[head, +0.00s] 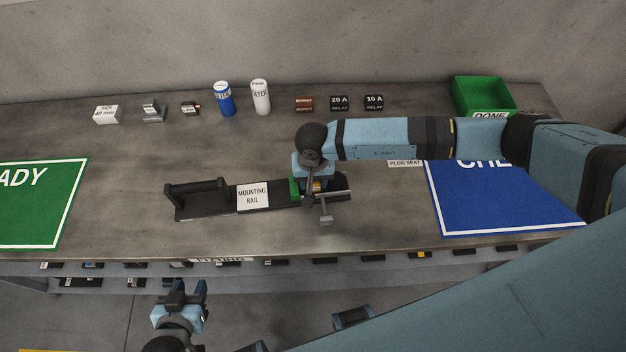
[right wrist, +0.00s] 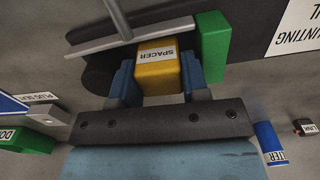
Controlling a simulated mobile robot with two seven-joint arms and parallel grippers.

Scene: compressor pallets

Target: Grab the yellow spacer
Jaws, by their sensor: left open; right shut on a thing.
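The yellow spacer (right wrist: 159,74) is a small block with a white SPACER label, seen in the right wrist view. My right gripper (right wrist: 158,82) is shut on it, with a blue finger on each side. In the head view my right gripper (head: 316,182) is over the right end of the mounting rail (head: 222,205), and the spacer (head: 317,186) is mostly hidden by it. A green block (right wrist: 211,48) is beside the spacer on the rail, and a grey bar (right wrist: 131,37) runs along its other side. My left gripper (head: 180,290) is open and empty in front of the bench.
Along the back stand white and grey blocks, a blue cylinder (head: 224,99), a white cylinder (head: 260,97) and relay blocks (head: 339,103). A green DONE bin (head: 484,95) is back right. A green mat (head: 40,205) lies left, a blue mat (head: 490,205) right. A lower shelf holds small parts.

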